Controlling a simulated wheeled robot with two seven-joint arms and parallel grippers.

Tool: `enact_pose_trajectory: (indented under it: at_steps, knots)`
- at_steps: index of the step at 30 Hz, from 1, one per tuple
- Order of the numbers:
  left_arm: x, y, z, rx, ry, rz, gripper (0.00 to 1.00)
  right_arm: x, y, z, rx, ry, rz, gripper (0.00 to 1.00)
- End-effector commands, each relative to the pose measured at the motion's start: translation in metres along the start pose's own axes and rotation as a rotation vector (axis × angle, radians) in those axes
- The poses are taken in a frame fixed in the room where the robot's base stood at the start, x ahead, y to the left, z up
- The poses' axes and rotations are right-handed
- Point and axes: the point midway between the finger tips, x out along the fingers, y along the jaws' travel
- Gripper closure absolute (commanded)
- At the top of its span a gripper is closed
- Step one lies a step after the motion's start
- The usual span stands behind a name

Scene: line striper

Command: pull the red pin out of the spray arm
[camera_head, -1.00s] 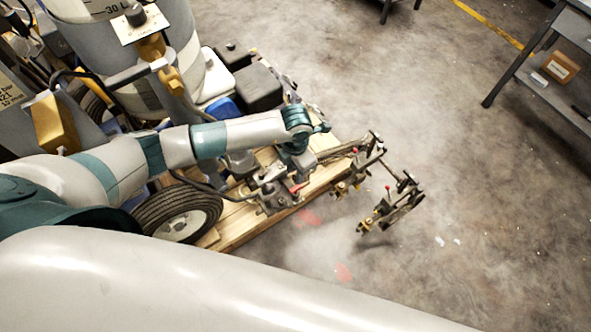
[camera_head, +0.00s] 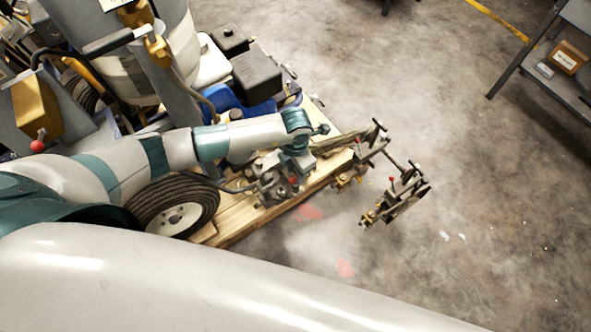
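The line striper stands on the left, its spray arm (camera_head: 340,143) reaching out to the right over the floor. Spray fittings (camera_head: 397,198) hang at its outer end. A small red-topped piece (camera_head: 392,180) shows among these fittings; I cannot tell whether it is the red pin. My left gripper (camera_head: 277,187) points down by the inner end of the spray arm, among grey metal parts. Its fingers blend with those parts, so whether they are open or hold anything is unclear. My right gripper is out of view.
A wooden pallet (camera_head: 235,217) lies under the striper, beside its black wheel (camera_head: 172,205). A black engine (camera_head: 257,82) stands behind my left wrist. A grey shelf table (camera_head: 545,75) holds a small box (camera_head: 569,57). The concrete floor on the right is mostly clear.

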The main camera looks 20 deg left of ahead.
Motion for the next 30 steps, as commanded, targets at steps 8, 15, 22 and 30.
enact_pose_trajectory:
  at_steps: [8,15,22,30]
  knots:
    - [0.019,0.001,0.000,0.000,0.001,0.001,0.69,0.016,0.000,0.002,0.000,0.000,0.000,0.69]
    - [0.020,0.001,0.000,0.000,0.001,0.001,0.69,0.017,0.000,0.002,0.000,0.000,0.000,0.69]
    - [0.020,0.000,0.000,0.000,0.001,0.001,0.69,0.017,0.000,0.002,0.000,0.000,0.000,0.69]
    - [0.020,0.001,0.000,0.000,0.000,0.001,0.69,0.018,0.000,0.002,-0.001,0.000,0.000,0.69]
